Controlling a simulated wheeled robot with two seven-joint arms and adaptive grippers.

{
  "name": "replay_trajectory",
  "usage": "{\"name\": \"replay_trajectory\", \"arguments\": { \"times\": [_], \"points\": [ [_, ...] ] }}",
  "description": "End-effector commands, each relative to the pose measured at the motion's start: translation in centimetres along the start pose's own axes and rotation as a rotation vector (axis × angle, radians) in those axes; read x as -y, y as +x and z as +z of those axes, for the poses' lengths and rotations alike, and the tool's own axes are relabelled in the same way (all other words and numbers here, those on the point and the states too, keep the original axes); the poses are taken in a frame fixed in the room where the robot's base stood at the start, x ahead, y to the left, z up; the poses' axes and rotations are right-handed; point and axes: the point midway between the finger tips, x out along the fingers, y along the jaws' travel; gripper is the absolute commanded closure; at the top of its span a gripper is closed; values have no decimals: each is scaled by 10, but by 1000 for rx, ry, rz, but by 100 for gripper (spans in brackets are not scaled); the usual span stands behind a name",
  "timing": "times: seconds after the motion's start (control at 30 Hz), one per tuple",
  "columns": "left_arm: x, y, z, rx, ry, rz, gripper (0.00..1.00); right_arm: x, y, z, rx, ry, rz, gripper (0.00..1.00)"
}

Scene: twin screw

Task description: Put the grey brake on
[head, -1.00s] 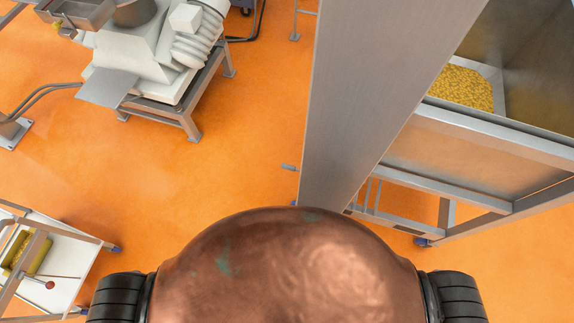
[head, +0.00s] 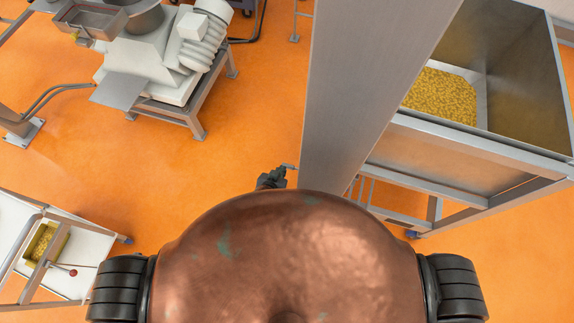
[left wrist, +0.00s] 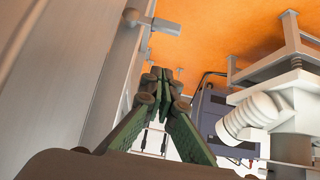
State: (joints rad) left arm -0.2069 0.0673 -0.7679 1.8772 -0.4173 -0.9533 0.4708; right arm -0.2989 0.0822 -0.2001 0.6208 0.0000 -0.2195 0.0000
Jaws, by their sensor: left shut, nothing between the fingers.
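A small grey lever (head: 288,166), which looks like the grey brake, sticks out to the left from the tall steel post (head: 345,110). In the left wrist view the lever (left wrist: 155,23) shows above the fingers, at the edge of a grey metal face. My left gripper (head: 279,173) is beside the lever in the head view, just below and left of it. In the left wrist view its fingertips (left wrist: 161,73) are together with nothing between them, and a gap shows between them and the lever. My right gripper is not in view.
A steel hopper (head: 525,85) with yellow pellets stands on a frame right of the post. A white machine (head: 150,60) stands at the upper left. A white cart (head: 85,245) with a yellow-filled tray is at the lower left. Orange floor lies open between.

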Motion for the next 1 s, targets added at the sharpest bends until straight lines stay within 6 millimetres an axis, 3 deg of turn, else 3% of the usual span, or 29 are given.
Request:
{"name": "replay_trajectory", "arguments": {
  "times": [0.27,0.67,1.0],
  "points": [
    [0,20,0,0,2,-1,100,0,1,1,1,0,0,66],
    [0,101,0,0,4,-1,100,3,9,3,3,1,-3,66],
    [0,127,27,1,0,1,100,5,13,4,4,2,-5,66]
  ]
}}
